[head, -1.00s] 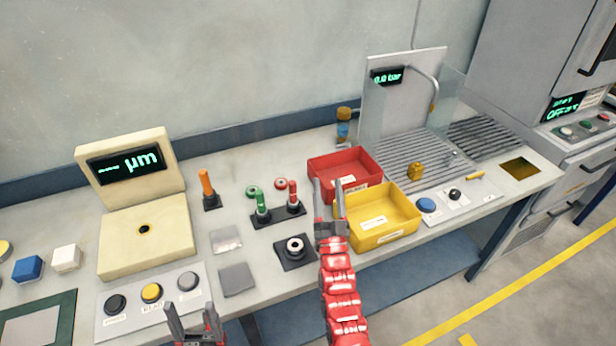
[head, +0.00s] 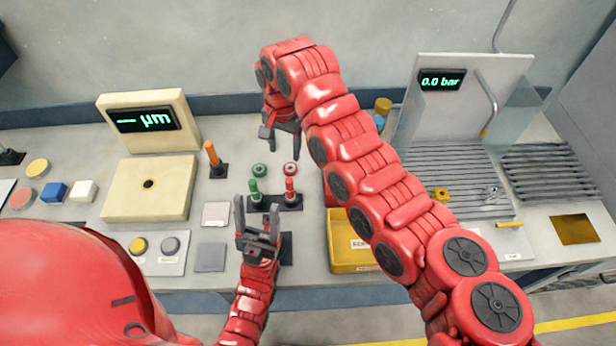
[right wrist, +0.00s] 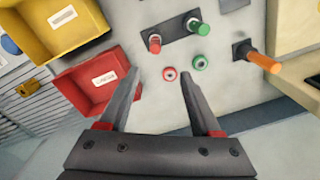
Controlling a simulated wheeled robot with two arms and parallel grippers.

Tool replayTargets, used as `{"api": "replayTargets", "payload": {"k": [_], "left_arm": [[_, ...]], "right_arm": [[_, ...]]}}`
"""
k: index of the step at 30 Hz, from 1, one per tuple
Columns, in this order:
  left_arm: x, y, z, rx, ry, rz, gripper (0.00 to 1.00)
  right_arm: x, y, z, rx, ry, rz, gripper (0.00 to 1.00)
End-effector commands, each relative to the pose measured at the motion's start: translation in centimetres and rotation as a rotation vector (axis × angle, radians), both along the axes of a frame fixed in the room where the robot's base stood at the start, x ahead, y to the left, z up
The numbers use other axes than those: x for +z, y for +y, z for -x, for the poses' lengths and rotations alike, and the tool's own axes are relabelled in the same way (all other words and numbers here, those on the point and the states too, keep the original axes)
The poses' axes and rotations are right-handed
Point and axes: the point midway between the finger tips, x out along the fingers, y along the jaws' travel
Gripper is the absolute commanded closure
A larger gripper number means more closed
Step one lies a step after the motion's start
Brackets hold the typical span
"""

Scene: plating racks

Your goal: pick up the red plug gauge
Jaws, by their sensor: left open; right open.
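The red plug gauge (head: 290,190) stands upright beside the green plug gauge (head: 256,190) in a black stand (head: 284,206). In the right wrist view the red plug gauge (right wrist: 154,43) shows just beyond the fingertips, beside the green one (right wrist: 193,25). My right gripper (head: 281,148) is open and empty, above the back of the bench behind the stand. My left gripper (head: 257,205) is open and empty, in front of the stand.
An orange-handled tool (head: 212,154) stands to the left. A yellow bin (head: 343,245) and a red bin (right wrist: 84,90) are at the right, partly hidden by my right arm. A cream gauge unit (head: 150,190) stands left.

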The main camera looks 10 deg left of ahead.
Motion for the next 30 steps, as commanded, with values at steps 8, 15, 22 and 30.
{"api": "replayTargets", "payload": {"k": [8, 15, 22, 30], "left_arm": [[-2.5, 0.0, 0.0, 0.000, 0.001, 0.000, 0.36], [-4.4, 0.0, 0.0, 0.000, 0.000, 0.000, 0.36], [-4.5, 0.0, 0.0, 0.000, 0.000, 0.000, 0.36], [-4.8, 0.0, 0.0, 0.000, 0.000, 0.000, 0.36]], "right_arm": [[-2.7, -0.4, 0.7, -0.001, 0.019, 0.032, 0.35], [-7.8, -0.5, 0.7, -0.002, 0.022, 0.033, 0.35], [-11.6, -0.5, 0.6, -0.002, 0.018, 0.030, 0.35], [-14.6, -0.7, 0.3, -0.001, 0.018, 0.031, 0.35]]}}
